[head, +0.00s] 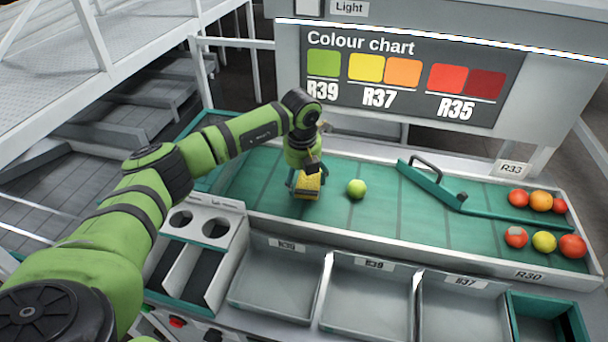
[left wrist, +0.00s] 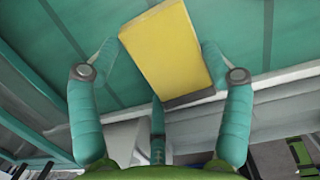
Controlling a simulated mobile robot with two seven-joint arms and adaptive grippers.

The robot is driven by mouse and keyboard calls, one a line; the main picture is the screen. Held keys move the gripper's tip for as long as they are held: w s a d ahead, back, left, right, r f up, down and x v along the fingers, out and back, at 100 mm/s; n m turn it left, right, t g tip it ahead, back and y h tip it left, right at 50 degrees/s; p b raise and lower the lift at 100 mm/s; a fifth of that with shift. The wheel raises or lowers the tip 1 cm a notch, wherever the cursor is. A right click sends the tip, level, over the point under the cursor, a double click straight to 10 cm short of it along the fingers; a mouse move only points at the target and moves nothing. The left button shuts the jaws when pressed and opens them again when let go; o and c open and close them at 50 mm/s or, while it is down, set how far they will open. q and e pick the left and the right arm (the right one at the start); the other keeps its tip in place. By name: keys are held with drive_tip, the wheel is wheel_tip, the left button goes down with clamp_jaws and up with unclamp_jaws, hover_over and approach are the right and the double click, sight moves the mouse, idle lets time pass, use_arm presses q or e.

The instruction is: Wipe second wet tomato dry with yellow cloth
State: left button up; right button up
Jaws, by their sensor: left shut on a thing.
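The yellow cloth (head: 308,187) is a folded block held in my left gripper (head: 305,180), above the green belt left of a green tomato. Several red, orange and yellow tomatoes (head: 544,242) lie at the belt's right end. I cannot tell which tomatoes are wet. My right gripper is not in view.
The green belt (head: 390,215) has free room around the green tomato. A green diverter arm (head: 430,184) crosses its right part. Grey bins (head: 277,278) stand along the front, with a holder with two round holes (head: 197,225) at left. A colour chart (head: 400,80) stands behind.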

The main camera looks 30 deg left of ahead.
use_arm(q)
drive_tip(key=shift+f+b, duration=0.3)
drive_tip(key=shift+f, duration=0.05)
idle(0.8)
drive_tip(key=shift+w+a+b, duration=0.2)
drive_tip(key=shift+w+b, duration=0.25)
drive_tip(key=shift+w, duration=0.1)
drive_tip(key=shift+w+a+b, duration=0.2)
drive_tip(key=shift+w+b, duration=0.25)
drive_tip(key=shift+w, duration=0.05)
drive_tip(key=shift+s, duration=0.1)
drive_tip(key=shift+s+d+r+p, duration=0.1)
drive_tip(key=shift+s+d+p, duration=0.05)
drive_tip(key=shift+s+p, duration=0.2)
drive_tip(key=shift+s+d+p, duration=0.25)
drive_tip(key=shift+s+p, duration=0.2)
drive_tip(key=shift+s, duration=0.2)
drive_tip(key=shift+s+d+p, duration=0.25)
drive_tip(key=shift+s+p, duration=0.2)
drive_tip(key=shift+s, duration=0.4)
drive_tip(key=shift+s+d+f, duration=0.15)
drive_tip(key=shift+s+f, duration=0.05)
drive_tip(key=shift+s, duration=0.2)
